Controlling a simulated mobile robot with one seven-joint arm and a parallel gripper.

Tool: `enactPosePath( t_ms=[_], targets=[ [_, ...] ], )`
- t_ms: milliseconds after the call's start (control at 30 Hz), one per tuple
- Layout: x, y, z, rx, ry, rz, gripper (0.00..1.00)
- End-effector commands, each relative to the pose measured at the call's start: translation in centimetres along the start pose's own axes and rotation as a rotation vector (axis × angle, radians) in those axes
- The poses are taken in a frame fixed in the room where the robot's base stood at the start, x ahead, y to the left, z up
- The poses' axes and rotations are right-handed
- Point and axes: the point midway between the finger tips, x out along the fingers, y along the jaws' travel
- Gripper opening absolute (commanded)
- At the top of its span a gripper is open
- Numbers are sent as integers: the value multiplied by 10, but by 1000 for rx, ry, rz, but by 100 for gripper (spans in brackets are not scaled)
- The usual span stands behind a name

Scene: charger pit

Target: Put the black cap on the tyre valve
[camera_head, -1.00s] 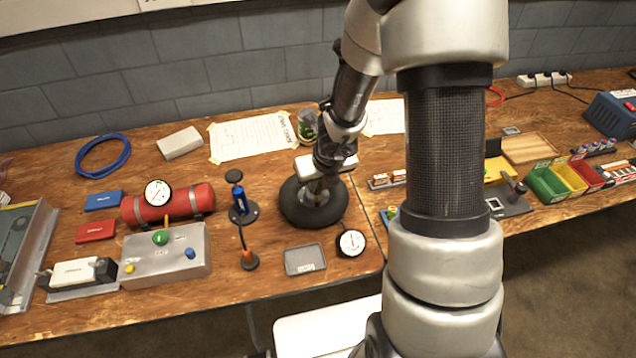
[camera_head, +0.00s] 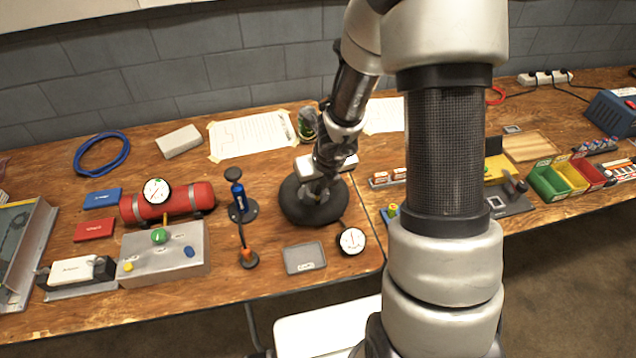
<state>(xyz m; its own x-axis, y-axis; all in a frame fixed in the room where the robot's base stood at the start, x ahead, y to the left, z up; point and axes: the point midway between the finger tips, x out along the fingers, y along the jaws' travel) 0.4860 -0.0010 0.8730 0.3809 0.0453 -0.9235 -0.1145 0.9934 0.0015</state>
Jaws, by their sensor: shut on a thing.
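The black tyre (camera_head: 313,213) lies flat on the wooden bench near the middle, with a pale hub partly covered by my gripper. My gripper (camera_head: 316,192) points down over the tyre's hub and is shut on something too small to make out. The black cap and the tyre valve cannot be told apart here; the gripper hides that spot. A small grey tray (camera_head: 305,259) with a label lies in front of the tyre, and no cap can be made out in it.
A round gauge (camera_head: 351,240) lies right of the tray, close to the tyre. A blue hand pump (camera_head: 239,198) stands left of the tyre. A red air tank (camera_head: 170,203) and a grey valve box (camera_head: 165,255) are further left. A dark can (camera_head: 307,124) stands behind the arm.

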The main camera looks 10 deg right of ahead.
Motion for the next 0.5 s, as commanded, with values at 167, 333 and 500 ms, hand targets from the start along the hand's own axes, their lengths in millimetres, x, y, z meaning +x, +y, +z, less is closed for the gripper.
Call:
enactPosePath(
  t_ms=[167,333,500],
  targets=[
    [5,0,-2,0,0,0,0],
    [8,0,-3,0,0,0,0],
    [12,0,-5,0,0,0,0]
  ],
)
